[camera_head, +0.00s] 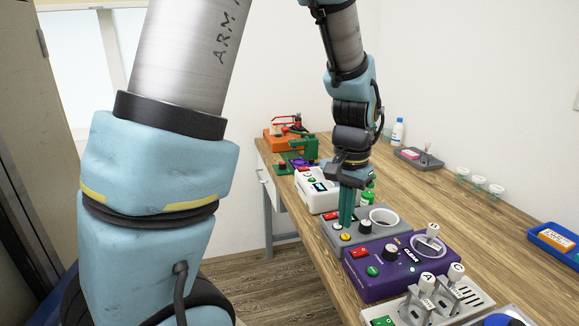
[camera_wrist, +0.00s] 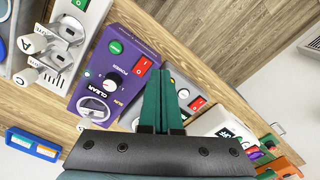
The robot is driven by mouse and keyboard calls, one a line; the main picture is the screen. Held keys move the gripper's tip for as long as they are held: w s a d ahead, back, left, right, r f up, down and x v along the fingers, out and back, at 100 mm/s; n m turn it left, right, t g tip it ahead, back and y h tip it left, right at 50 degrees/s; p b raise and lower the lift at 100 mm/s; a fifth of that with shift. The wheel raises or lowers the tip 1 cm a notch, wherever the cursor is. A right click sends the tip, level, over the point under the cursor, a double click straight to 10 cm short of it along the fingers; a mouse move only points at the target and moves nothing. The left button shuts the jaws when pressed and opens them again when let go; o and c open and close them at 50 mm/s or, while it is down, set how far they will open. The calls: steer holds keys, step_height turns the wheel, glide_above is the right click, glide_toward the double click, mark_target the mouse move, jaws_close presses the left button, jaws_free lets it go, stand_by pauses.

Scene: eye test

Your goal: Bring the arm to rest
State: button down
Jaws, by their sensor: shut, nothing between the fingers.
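My gripper (camera_head: 347,222) points down over the grey device (camera_head: 361,246) on the wooden bench, its green fingers together with nothing between them. I cannot tell whether the tips touch the device. My blue and silver arm reaches across the left and top of the head view.
A purple device (camera_head: 376,278) and a grey lever panel (camera_head: 440,306) stand nearer. A white device (camera_head: 312,196) and orange and green machines (camera_head: 283,140) stand farther back. A blue tray (camera_head: 553,242), small cups (camera_head: 479,182) and a white bottle (camera_head: 397,132) line the wall side.

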steer(key=a+n+t, duration=0.1)
steer(key=a+n, duration=0.7)
steer(key=a, duration=1.5)
steer(key=shift+w+a+r, duration=0.15)
steer(key=shift+a+r, duration=0.05)
steer(key=shift+r, duration=0.1)
